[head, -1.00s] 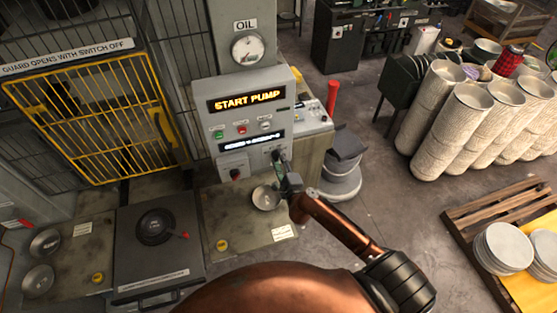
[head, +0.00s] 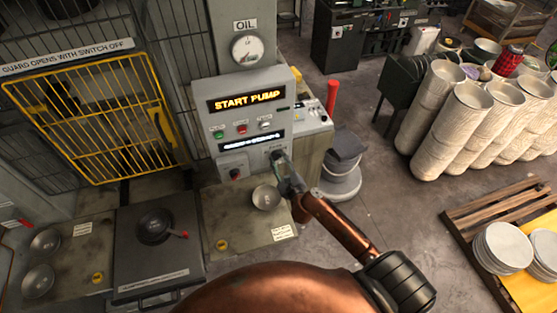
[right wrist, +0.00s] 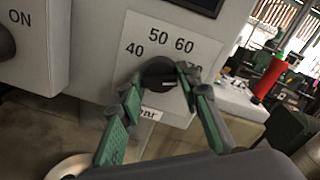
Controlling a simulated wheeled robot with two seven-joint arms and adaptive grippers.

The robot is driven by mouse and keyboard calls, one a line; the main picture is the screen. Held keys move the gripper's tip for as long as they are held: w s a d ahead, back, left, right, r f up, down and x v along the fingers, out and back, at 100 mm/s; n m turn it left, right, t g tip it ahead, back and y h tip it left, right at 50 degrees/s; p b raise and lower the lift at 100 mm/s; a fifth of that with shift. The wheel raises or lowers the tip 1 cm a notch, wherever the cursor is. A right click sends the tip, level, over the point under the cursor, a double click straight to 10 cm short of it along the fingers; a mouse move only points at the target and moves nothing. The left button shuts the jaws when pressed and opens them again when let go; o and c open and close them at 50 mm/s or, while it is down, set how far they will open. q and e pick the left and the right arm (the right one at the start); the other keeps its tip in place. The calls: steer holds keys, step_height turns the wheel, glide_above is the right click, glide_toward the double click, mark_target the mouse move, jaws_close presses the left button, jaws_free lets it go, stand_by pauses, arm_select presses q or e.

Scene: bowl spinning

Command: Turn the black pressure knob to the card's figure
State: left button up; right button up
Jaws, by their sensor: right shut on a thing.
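The black pressure knob (right wrist: 158,74) sits on the machine's grey panel, on a white scale plate (right wrist: 140,28) that reads 40, 50, 60 and a partly covered 70. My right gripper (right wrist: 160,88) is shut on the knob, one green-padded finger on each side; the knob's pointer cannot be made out. In the head view my right gripper (head: 282,163) reaches the panel's lower right corner and covers most of the knob. My left gripper is out of view.
The panel's orange display (head: 246,99) reads START PUMP, above several buttons. An OIL gauge (head: 247,49) is above it. A metal bowl (head: 265,197) lies on the bench below my gripper. A yellow guard (head: 95,118) stands left; a grey bucket (head: 341,182) is right.

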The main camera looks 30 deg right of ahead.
steer(key=shift+r, duration=0.15)
steer(key=o, duration=1.1)
steer(key=shift+d, duration=0.1)
steer(key=s, duration=0.4)
steer(key=s+a, duration=0.1)
steer(key=s, duration=0.3)
steer(key=s+a, duration=0.1)
steer(key=s, duration=0.2)
steer(key=shift+s+a+r, duration=0.15)
steer(key=shift+s+r, duration=0.1)
steer(key=shift+s, duration=0.15)
steer(key=shift+f, duration=0.1)
